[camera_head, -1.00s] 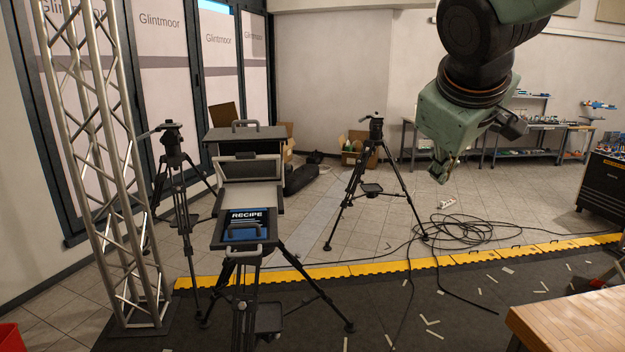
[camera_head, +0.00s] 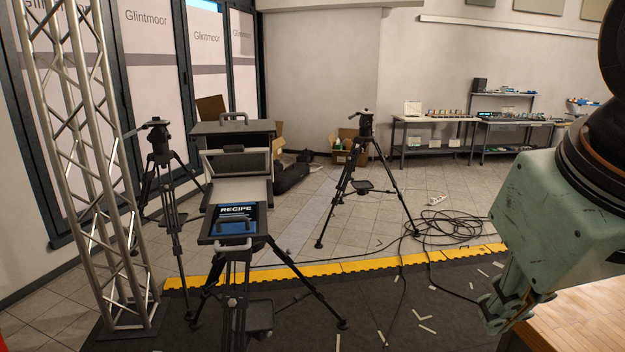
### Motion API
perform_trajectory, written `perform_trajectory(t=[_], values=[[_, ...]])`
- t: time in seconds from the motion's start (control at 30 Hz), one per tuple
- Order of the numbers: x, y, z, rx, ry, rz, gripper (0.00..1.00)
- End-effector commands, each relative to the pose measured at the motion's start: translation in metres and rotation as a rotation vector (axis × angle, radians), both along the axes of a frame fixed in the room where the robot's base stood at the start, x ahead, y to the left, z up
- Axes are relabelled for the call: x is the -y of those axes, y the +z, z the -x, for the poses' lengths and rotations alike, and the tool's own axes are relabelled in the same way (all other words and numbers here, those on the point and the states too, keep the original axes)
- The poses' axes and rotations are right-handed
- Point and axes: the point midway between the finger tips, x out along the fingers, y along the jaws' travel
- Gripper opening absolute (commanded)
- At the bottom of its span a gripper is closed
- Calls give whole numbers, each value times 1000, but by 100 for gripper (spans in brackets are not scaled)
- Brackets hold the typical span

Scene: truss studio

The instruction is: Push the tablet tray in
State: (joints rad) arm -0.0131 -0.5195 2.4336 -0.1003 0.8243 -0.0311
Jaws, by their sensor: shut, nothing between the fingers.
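The tablet tray (camera_head: 204,240) sticks out toward me from the teleprompter (camera_head: 235,138) on its tripod, left of centre in the head view. A tablet with a blue screen reading "RECIPE" (camera_head: 236,213) lies on it. My gripper (camera_head: 500,322) is at the lower right, well apart from the tray. Its fingers are together and hold nothing.
A metal truss (camera_head: 95,160) stands left of the tray. Another tripod (camera_head: 367,180) stands behind to the right, with coiled cables (camera_head: 450,228) on the floor. A wooden table (camera_head: 575,315) is at the lower right, near my gripper.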

Motion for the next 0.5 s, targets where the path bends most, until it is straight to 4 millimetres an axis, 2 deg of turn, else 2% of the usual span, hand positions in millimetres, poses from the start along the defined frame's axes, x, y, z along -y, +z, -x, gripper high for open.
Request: perform_trajectory(t=[0.03,0.2,0.33,0.5], values=[[-3,-8,13,-10,-15,-18,0],[-13,-25,46,-41,-55,-71,0],[-18,-32,60,-55,-72,-95,0],[-20,-34,65,-61,-79,-103,0]])
